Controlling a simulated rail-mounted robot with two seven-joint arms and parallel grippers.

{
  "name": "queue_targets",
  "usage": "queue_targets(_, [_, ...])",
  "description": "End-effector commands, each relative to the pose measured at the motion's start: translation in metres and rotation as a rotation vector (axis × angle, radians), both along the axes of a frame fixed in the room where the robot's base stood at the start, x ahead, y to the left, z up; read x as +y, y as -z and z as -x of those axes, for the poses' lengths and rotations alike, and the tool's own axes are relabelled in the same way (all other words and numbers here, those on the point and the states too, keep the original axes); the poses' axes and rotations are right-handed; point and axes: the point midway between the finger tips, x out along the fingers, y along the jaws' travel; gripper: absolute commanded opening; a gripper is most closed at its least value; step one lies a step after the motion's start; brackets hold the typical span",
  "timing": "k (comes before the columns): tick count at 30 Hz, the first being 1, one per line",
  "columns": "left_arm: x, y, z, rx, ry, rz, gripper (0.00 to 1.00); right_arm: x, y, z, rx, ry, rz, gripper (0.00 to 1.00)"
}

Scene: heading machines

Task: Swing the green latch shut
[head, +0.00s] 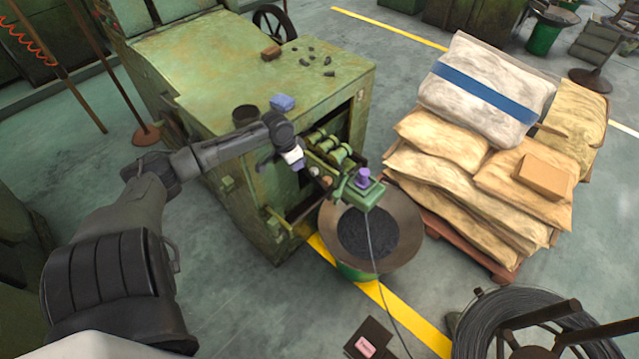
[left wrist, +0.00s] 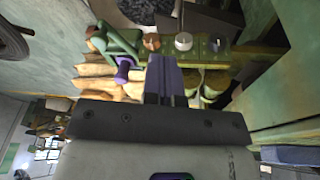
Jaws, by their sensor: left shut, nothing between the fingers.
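A green lever-like piece with a purple cylindrical knob (head: 363,176) is at the outer end of the green machine head, above the round bin. In the left wrist view a green arm (left wrist: 115,42) with a purple knob (left wrist: 123,66) lies left of the fingers; I take this for the green latch, though its exact position is hard to tell. My left gripper (head: 300,165) is over the machine's front opening, left of the knob and apart from it. In the left wrist view its fingers (left wrist: 165,75) are together and empty. My right gripper is not in view.
A green bin with a wide brown rim (head: 408,228) holds dark pieces below the machine head. The green machine top (head: 215,60) carries a blue cloth (head: 283,102), a dark bowl and small parts. Stacked sacks (head: 440,135) stand at the right. A thin cable hangs over the bin.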

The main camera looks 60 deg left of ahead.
Motion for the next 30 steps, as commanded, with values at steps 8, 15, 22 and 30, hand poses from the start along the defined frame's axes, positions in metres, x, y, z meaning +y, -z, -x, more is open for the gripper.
queue_targets(8, [-0.001,0.004,-0.011,-0.128,-0.119,0.272,0.0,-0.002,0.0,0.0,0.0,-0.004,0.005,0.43])
queue_targets(15, [-0.008,-0.004,-0.025,-0.224,-0.118,0.332,0.0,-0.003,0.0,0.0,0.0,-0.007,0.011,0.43])
queue_targets(22, [-0.007,-0.005,-0.026,-0.234,-0.104,0.321,0.0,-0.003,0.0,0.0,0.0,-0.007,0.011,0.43])
queue_targets(30, [-0.008,-0.002,-0.027,-0.233,-0.104,0.321,0.0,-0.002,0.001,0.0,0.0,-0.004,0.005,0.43])
